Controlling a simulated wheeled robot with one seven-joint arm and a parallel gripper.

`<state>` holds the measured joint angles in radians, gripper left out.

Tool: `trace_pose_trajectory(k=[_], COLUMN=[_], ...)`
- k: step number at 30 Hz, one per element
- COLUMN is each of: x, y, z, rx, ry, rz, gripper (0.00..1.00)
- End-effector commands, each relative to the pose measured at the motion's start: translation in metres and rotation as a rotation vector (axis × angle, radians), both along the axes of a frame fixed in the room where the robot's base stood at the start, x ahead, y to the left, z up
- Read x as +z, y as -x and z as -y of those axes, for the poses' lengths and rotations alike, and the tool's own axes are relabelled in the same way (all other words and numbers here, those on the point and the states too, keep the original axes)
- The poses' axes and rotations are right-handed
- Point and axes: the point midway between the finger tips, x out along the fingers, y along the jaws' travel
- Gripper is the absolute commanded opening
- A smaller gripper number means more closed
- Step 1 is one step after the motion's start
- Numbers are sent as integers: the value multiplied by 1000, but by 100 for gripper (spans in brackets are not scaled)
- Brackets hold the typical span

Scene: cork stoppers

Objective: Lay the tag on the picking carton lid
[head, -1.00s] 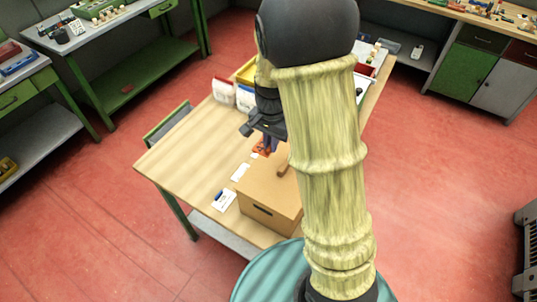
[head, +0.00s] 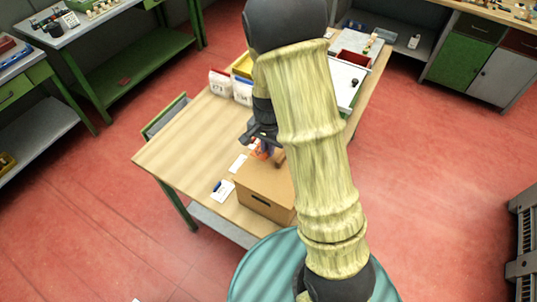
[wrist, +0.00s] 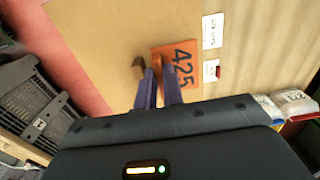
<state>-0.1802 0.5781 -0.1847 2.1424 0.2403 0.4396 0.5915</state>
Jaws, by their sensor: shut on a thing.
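The orange tag (wrist: 180,69) bears the number 425. My gripper (wrist: 159,88) is shut on the near edge of the tag in the wrist view. In the head view the tag (head: 258,153) shows just under my gripper (head: 262,145), by the far left part of the picking carton (head: 262,205). The brown carton lid (wrist: 100,40) lies below and left of the tag in the wrist view. I cannot tell whether the tag touches the lid. My arm hides part of the carton in the head view.
A short brown stick-like piece (wrist: 138,67) is at the lid beside my fingers.

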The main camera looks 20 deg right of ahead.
Motion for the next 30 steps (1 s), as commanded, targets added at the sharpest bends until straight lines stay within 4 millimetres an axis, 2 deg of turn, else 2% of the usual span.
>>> trace_pose_trajectory(k=[11,23,24,30], x=[-39,-45,-43,-43], y=[1,1,0,0], z=[0,0,0,0], rx=[-1,0,0,0], ry=[0,0,0,0], rz=[-4,-1,-1,-1], gripper=[0,0,17,18])
